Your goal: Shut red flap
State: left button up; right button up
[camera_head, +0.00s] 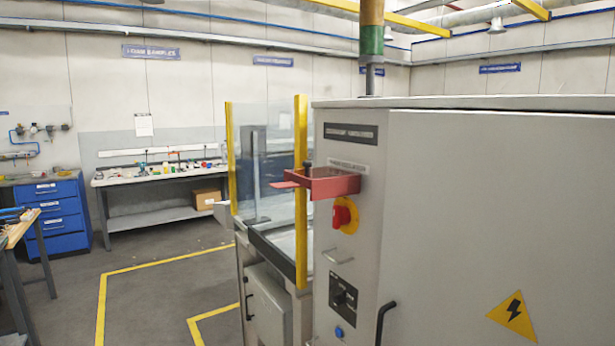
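The red flap (318,184) stands out from the narrow left face of a grey electrical cabinet (475,210). It is raised and sits roughly level, just above a red rotary switch on a yellow plate (345,215). The switch is uncovered. A small dark knob or post shows at the flap's back left edge. Neither of my grippers is in view.
Below the switch are a metal handle (333,257), a black selector (343,297) and a blue button (339,332). Yellow-framed glass guards (301,200) stand to the left. A workbench (160,177) and blue drawers (56,215) are further back. Floor at left is open.

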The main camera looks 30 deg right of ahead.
aim_at(328, 182)
jog(key=i+j+z, duration=0.1)
jog(key=z, duration=1.1)
jog(key=j+z, duration=0.35)
jog(key=i+j+z, duration=0.1)
jog(key=j+z, duration=0.4)
jog(key=j, duration=0.3)
jog(key=k+j+z, duration=0.15)
jog(key=j, duration=0.3)
jog(key=i, duration=0.05)
